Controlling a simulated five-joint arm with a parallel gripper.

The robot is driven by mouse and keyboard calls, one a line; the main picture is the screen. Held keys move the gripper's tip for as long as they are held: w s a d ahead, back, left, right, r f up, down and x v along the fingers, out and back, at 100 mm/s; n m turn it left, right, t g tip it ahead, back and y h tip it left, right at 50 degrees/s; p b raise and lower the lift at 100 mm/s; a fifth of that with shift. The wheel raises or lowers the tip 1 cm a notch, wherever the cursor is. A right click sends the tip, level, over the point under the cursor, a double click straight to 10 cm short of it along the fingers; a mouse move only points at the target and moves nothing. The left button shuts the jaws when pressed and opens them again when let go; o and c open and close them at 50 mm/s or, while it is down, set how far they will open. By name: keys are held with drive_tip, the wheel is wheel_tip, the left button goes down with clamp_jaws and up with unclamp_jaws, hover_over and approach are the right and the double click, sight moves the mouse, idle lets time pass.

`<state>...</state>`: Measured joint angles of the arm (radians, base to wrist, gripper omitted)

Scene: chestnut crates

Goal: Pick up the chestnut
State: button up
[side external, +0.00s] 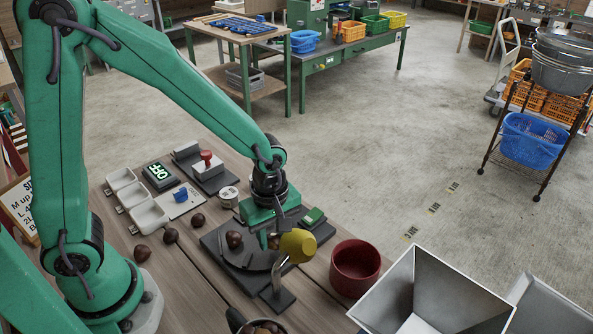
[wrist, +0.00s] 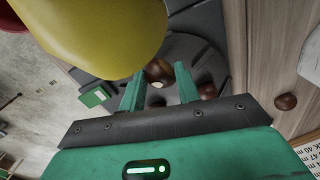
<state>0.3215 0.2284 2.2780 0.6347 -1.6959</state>
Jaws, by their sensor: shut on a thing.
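My gripper (side external: 269,236) is low over the dark round plate (side external: 246,262) on the table. In the wrist view its two green fingers (wrist: 160,78) are shut on a brown chestnut (wrist: 158,69) with a pale spot. In the side view this chestnut (side external: 273,243) is mostly hidden by the fingers. Whether it touches the plate I cannot tell. A second chestnut (side external: 234,239) lies on the plate just left of my gripper; it also shows in the wrist view (wrist: 207,90), beside the right finger.
A yellow rounded head (side external: 298,245) on a stand is close to the right of my gripper. A dark red pot (side external: 355,266) and a grey metal hopper (side external: 434,290) stand further right. Several loose chestnuts (side external: 142,252) and white trays (side external: 149,216) are at the left.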

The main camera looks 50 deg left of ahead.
sight(273, 236)
drive_tip(key=shift+r, duration=4)
drive_tip(key=shift+w+d+r, duration=0.15)
drive_tip(key=shift+w+d, duration=0.15)
drive_tip(key=shift+d, duration=0.05)
drive_tip(key=w+d+r, duration=0.2)
drive_tip(key=w+d, duration=0.2)
drive_tip(key=d, duration=0.4)
drive_tip(key=w+d+r, duration=0.2)
drive_tip(key=w+d, duration=0.2)
drive_tip(key=d, duration=0.4)
drive_tip(key=shift+d, duration=0.15)
drive_tip(key=shift+f, duration=2.9)
